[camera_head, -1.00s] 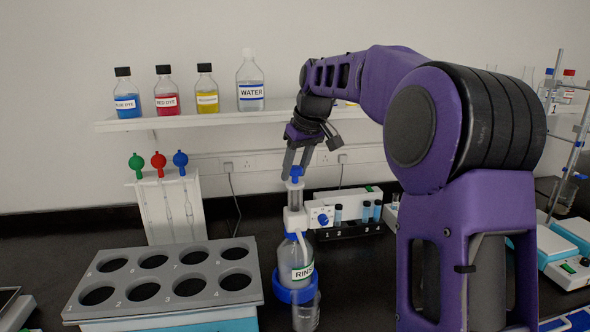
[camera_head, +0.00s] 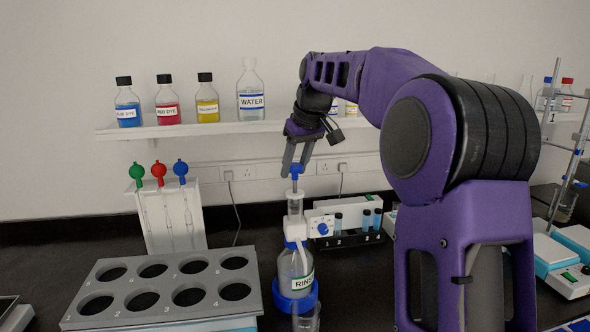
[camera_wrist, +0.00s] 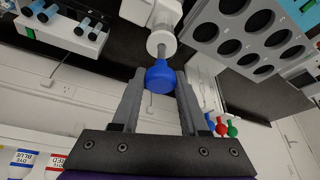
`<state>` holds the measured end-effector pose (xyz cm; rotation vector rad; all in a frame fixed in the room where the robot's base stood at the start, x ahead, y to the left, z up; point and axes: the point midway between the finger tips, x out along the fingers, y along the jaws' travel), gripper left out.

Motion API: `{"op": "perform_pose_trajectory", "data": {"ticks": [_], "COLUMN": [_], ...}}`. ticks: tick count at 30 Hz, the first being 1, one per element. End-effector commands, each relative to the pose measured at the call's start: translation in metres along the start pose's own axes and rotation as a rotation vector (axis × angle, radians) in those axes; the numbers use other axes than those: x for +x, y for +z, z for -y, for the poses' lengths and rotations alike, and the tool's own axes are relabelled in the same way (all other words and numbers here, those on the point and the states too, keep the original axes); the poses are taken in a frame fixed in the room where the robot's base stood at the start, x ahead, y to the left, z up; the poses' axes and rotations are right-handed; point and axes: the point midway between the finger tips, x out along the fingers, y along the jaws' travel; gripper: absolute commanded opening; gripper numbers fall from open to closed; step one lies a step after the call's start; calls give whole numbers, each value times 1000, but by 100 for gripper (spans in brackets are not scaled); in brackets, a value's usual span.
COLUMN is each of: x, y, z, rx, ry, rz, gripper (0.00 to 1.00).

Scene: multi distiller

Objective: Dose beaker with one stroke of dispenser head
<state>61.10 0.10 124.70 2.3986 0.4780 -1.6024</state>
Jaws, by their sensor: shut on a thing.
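The dispenser head (camera_head: 295,232) is white and sits on an upright clear bottle (camera_head: 290,264) labelled RINSE, which stands in a blue ring (camera_head: 294,302). Its blue plunger knob (camera_head: 296,172) is at the top, with a pale plunger section (camera_head: 295,206) showing above the head. My gripper (camera_head: 295,174) points down and is shut on the knob; in the wrist view the knob (camera_wrist: 160,77) sits between both fingers. A clear glass beaker (camera_head: 307,319) stands just in front of the bottle, cut off by the lower edge, so its contents cannot be told.
A grey rack (camera_head: 165,272) with empty round holes stands left of the bottle. A white stand (camera_head: 170,215) holds pipettes with coloured bulbs. A small vial rack (camera_head: 350,238) is close behind right. A shelf (camera_head: 215,130) carries bottles. Dark bench shows between them.

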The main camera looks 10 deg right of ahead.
Motion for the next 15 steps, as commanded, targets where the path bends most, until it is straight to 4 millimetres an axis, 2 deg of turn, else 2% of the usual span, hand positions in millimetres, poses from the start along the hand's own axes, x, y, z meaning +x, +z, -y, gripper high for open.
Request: {"op": "perform_pose_trajectory", "data": {"ticks": [7, 15], "x": [-8, -7], "y": [-4, -3], "z": [0, 0], "rx": [0, 0], "ry": [0, 0], "rz": [-3, -2], "gripper": [0, 0]}}
